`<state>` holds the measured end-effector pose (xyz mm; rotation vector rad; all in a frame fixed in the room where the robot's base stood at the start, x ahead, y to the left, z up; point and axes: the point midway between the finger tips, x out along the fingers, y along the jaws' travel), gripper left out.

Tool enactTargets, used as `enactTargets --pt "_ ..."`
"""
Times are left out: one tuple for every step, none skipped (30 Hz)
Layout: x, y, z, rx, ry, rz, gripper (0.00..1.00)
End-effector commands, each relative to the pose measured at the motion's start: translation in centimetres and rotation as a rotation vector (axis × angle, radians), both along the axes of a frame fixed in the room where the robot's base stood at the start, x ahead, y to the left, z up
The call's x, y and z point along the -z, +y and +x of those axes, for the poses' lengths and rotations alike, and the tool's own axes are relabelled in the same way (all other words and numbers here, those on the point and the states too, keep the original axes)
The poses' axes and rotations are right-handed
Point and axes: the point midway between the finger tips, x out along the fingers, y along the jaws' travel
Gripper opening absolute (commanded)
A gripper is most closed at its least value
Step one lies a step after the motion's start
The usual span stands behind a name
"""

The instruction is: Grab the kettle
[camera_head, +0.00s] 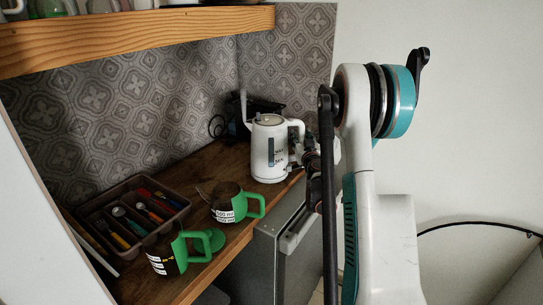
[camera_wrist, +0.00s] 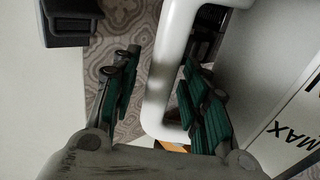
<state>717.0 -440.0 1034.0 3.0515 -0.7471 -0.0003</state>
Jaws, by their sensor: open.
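The white kettle (camera_head: 267,150) stands upright on the wooden counter, near the back corner. Its side bears a dark level window and lettering. In the wrist view its pale body (camera_wrist: 282,92) fills the right side, with part of the word MAX visible. My gripper (camera_head: 304,154) is at the kettle's right side, by the handle. In the wrist view my gripper is open, with its green-padded fingers on either side of the kettle's handle (camera_wrist: 158,62). The handle passes between the fingers, and a gap shows on the left finger's side. My arm hides part of the area right of the kettle.
A wooden shelf (camera_head: 130,38) overhangs the counter. A grey cabinet or appliance (camera_head: 292,250) stands below the counter's front edge.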

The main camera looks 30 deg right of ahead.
Motion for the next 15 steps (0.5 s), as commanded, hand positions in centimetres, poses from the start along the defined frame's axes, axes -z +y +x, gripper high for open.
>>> enactTargets --pt "0.03 -0.09 0.21 0.0 0.0 0.0 0.41" --pt "0.01 -0.12 0.28 0.0 0.0 0.0 0.41" --pt "-0.02 -0.13 0.3 0.0 0.0 0.0 0.41" --pt "-0.04 -0.14 0.31 0.0 0.0 0.0 0.41" --pt "-0.05 -0.14 0.3 0.0 0.0 0.0 0.41" --pt "-0.06 -0.14 0.29 0.0 0.0 0.0 0.41" --pt "-0.06 -0.13 0.28 0.0 0.0 0.0 0.41" --pt "-0.06 -0.13 0.28 0.0 0.0 0.0 0.41" --pt "-0.06 -0.13 0.28 0.0 0.0 0.0 0.32" --pt "-0.06 -0.13 0.28 0.0 0.0 0.0 0.25" --pt "-0.06 -0.13 0.27 0.0 0.0 0.0 0.18" --pt "-0.05 -0.13 0.27 0.0 0.0 0.0 0.09" --pt "-0.05 -0.13 0.27 0.0 0.0 0.0 0.03" --pt "-0.05 -0.13 0.27 0.0 0.0 0.0 0.0" --pt "-0.05 -0.13 0.27 0.0 0.0 0.0 0.0"
